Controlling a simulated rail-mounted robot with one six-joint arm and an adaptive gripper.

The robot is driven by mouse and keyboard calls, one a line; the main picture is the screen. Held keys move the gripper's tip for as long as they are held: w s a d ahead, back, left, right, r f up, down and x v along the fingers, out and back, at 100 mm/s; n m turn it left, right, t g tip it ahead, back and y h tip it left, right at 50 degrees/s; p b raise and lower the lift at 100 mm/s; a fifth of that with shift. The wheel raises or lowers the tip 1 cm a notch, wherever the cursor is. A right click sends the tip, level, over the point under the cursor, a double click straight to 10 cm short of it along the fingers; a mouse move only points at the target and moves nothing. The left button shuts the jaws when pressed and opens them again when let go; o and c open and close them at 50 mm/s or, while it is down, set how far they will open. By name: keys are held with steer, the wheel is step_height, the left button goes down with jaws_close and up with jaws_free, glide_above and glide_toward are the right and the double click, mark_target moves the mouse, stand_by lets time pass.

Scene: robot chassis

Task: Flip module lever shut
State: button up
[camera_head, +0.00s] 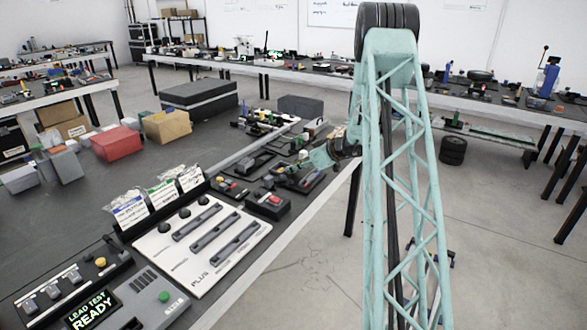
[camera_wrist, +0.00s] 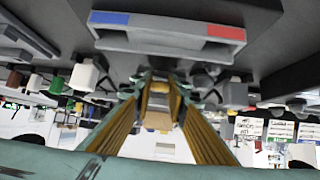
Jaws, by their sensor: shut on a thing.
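My gripper (camera_head: 284,177) reaches left and down over the row of small dark modules on the bench in the head view. In the wrist view my gripper (camera_wrist: 160,80) has its fingers close together at the tips, on a small dark grey part that seems to be the module lever. The fingers hide most of it, and its angle cannot be told. A grey module plate (camera_wrist: 165,34) with a blue end and a red end lies just beyond the fingertips in the wrist view.
A black box with a red button (camera_head: 268,202) stands just in front of my gripper. A white slider panel (camera_head: 203,240) and a lead test display (camera_head: 92,308) are nearer. Other small modules stand close on both sides. The bench's right edge is near, with open floor beyond.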

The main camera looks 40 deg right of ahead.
steer(key=shift+d+t, duration=0.1)
steer(key=shift+t, duration=0.2)
stand_by(0.4)
steer(key=o, duration=0.8)
steer(key=shift+o, duration=0.2)
steer(key=shift+s, duration=0.1)
steer(key=v, duration=1.2)
